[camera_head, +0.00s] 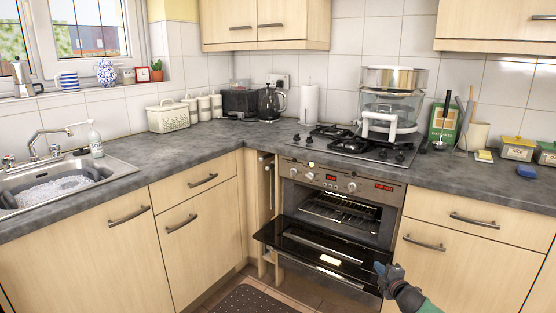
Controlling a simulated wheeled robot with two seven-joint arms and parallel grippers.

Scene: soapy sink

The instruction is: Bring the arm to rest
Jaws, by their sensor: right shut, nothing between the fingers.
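My right gripper (380,270) is at the lower right of the head view, in front of the cupboards and beside the right end of the lowered oven door (315,254). It is shut and empty. Whether it touches the door's edge I cannot tell. My right arm comes in from the bottom edge. My left gripper and left arm are not in view.
The oven (340,210) stands open, its door sticking out into the room. A steamer (388,105) stands on the hob (350,147). The sink (65,182) at the left holds suds. A dark mat (255,300) lies on the floor. The right worktop front is mostly clear.

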